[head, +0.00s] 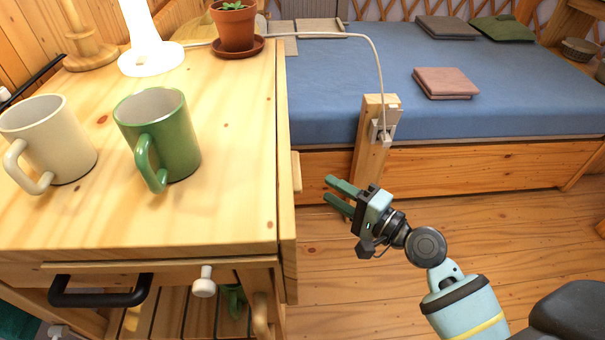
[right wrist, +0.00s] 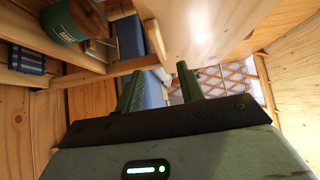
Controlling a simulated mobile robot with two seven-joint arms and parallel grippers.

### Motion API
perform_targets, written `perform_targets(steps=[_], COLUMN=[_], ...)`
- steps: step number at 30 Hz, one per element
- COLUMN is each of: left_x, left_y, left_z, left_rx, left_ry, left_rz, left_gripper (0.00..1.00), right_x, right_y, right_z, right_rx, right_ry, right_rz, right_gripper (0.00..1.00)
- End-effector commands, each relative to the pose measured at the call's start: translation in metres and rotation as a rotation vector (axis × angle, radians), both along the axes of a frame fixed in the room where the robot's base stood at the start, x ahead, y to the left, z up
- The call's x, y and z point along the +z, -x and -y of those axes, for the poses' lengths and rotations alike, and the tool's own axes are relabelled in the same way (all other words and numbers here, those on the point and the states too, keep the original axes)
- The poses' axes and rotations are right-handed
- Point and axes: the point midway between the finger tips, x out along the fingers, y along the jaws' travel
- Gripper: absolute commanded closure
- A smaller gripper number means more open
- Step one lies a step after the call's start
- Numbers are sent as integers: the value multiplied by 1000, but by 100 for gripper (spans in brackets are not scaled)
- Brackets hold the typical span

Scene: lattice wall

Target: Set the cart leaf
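The cart (head: 225,190) is a pale wooden one with a flat top at the left of the head view. A narrow wooden panel, apparently its leaf (head: 287,200), hangs down along the right edge and shows almost edge-on. A small wooden tab (head: 296,172) sticks out from that panel. A white knob (head: 204,282) is on the cart's front. My right gripper (head: 329,190) is open and empty, just right of the panel and tab, apart from them. Its green fingers (right wrist: 160,85) stand apart in the right wrist view. My left gripper is not in view.
A cream mug (head: 55,135), green mug (head: 175,130), lamp (head: 150,50) and potted plant (head: 235,28) stand on the cart. A lamp cable runs to a socket post (head: 372,150) by the blue bed (head: 330,85). Wooden floor (head: 330,290) right of the cart is clear.

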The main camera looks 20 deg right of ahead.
Motion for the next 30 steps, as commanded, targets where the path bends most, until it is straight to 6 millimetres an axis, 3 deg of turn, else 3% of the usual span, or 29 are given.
perform_targets(steps=[5, 16, 29, 30], left_x=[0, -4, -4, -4], left_y=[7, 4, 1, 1], left_z=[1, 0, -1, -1], left_rx=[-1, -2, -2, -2], left_ry=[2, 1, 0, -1], left_rz=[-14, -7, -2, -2], left_gripper=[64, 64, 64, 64], right_x=[1, 0, 0, 0], right_y=[-15, -59, -67, -67], right_z=[-9, -33, -38, -38], right_rx=[0, 0, 1, 0], right_ry=[-3, 0, 1, 1], right_rz=[2, 0, 0, 0], right_gripper=[62, 62, 62, 67])
